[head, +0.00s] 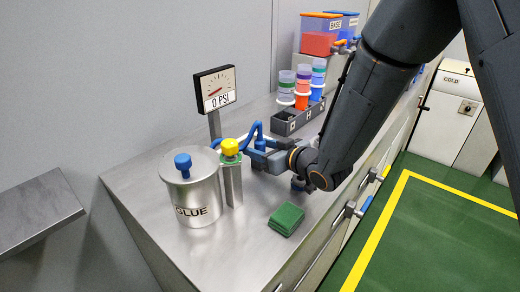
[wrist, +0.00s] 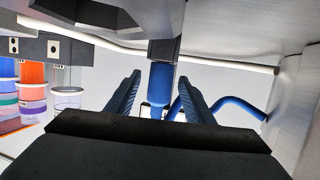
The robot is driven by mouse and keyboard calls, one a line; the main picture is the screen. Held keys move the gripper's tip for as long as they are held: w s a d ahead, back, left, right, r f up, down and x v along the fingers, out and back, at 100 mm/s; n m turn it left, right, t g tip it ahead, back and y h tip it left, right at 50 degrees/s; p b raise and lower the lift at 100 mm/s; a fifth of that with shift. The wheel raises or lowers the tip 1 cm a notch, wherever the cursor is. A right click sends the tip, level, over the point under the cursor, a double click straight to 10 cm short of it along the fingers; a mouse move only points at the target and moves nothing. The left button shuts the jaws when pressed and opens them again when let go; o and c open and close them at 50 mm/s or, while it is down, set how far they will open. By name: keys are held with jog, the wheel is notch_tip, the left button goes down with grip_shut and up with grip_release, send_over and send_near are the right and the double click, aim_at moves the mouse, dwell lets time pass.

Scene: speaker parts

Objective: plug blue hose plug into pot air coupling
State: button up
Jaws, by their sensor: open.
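The glue pot (head: 192,198) is a metal can labelled GLUE at the left front of the bench. A blue fitting (head: 183,163) stands on its lid; I take it to be the air coupling. The blue hose (head: 252,130) loops right of the pot, and its blue plug (head: 260,143) is upright by my gripper (head: 258,157). In the wrist view the plug (wrist: 160,84) is between the fingers of my gripper (wrist: 160,80), with gaps on both sides. The jaws are open. The hose (wrist: 238,106) bends away at right. The plug's end is hidden.
A post (head: 232,185) with a yellow cap (head: 230,147) stands between pot and gripper. The gauge (head: 216,89) reads 0 PSI behind them.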

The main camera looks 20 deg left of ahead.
jog(key=c, duration=1.2)
jog(key=shift+o, duration=0.2)
notch_tip(320, 180, up, 10)
jog(key=shift+b, duration=0.3)
jog(key=shift+r, duration=0.15)
jog(key=shift+r+p, duration=2.35)
jog(key=shift+r, duration=0.25)
